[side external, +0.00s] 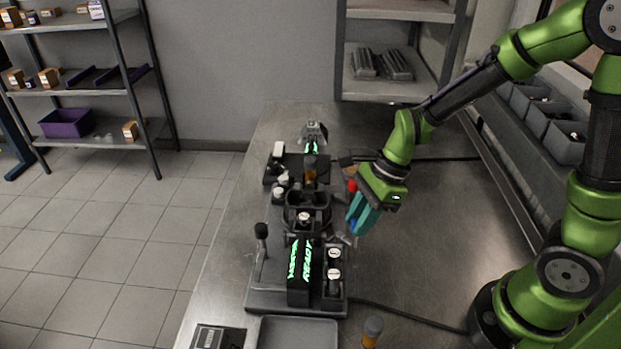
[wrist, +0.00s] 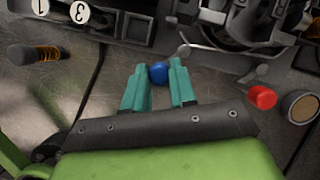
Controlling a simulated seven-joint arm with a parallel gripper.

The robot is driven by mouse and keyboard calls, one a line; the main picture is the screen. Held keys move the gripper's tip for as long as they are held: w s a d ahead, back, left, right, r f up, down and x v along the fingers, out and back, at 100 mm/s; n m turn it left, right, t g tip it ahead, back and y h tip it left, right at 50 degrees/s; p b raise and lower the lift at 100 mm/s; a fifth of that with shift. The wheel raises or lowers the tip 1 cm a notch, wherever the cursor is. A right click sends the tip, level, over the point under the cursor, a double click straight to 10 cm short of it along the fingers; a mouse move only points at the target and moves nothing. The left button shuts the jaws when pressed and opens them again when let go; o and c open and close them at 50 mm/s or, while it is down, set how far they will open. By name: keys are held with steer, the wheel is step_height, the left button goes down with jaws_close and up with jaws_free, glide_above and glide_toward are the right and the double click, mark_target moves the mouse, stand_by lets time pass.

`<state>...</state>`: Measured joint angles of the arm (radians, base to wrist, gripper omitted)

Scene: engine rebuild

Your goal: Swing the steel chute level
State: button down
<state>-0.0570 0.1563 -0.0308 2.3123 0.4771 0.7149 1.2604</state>
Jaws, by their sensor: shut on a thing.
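My gripper (side external: 357,222) has teal fingers and points down beside the right side of the dark machine (side external: 300,275). In the wrist view its fingertips (wrist: 158,74) close around a round blue knob (wrist: 158,71). What the knob is fixed to is mostly hidden by the fingers. A thin grey metal piece (wrist: 184,50) lies just past the fingertips, beside the machine's round housing. A red knob (wrist: 262,97) sits to the right in the wrist view, and it shows above the fingers in the side view (side external: 352,186). I cannot clearly make out the steel chute or its tilt.
Numbered white dials (wrist: 79,12) are on the machine block. A black-knobbed lever (side external: 261,232) stands at its left. A grey tray (side external: 297,333) and an orange-and-black post (side external: 372,330) are at the front. The steel bench (side external: 430,235) is clear to the right, except for a cable.

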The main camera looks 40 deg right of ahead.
steer(key=shift+d+n, duration=0.1)
steer(key=shift+n, duration=0.2)
steer(key=shift+w+d+n+g+h, duration=0.25)
steer(key=shift+w+d+n+g, duration=0.45)
steer(key=shift+n, duration=1.85)
steer(key=shift+w+d+n+g+h, duration=0.35)
steer(key=shift+w+n+g, duration=0.55)
steer(key=shift+n, duration=1.6)
steer(key=shift+w+d+n+g+h, duration=0.2)
steer(key=shift+w+d+n+g, duration=0.6)
steer(key=shift+n, duration=1.75)
steer(key=shift+s+a+g, duration=0.15)
steer(key=shift+a+g, duration=0.1)
steer(key=shift+g, duration=0.05)
steer(key=c, duration=0.9)
jaws_free()
steer(key=shift+c, duration=0.2)
steer(key=v, duration=1.7)
